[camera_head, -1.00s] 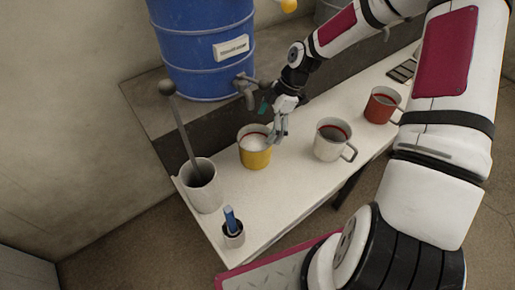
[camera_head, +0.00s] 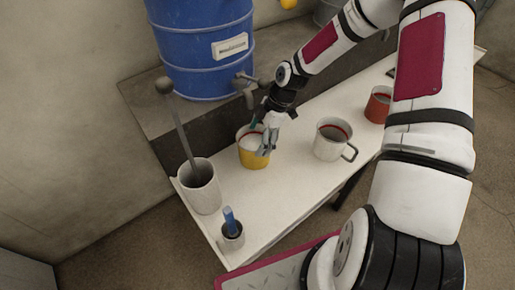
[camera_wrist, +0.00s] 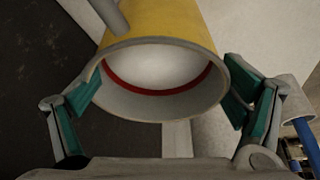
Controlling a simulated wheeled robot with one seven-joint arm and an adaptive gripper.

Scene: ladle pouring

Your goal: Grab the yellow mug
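The yellow mug (camera_head: 252,157) stands upright on the white table, in front of the blue barrel's tap. My gripper (camera_head: 264,140) is at the mug's rim, on its right side in the head view, and covers part of it. In the wrist view the yellow mug (camera_wrist: 165,25) fills the top middle, with a pale inside and a red ring below the rim. My gripper's green-padded fingers (camera_wrist: 165,108) are spread wide on either side of the rim. The right finger is close to the mug wall; contact cannot be told.
A white mug (camera_head: 331,139) and a red mug (camera_head: 377,104) stand to the right on the table (camera_head: 290,186). A grey container (camera_head: 203,190) with a ladle and a small cup (camera_head: 232,238) with a blue item stand left. The blue barrel (camera_head: 205,50) is behind.

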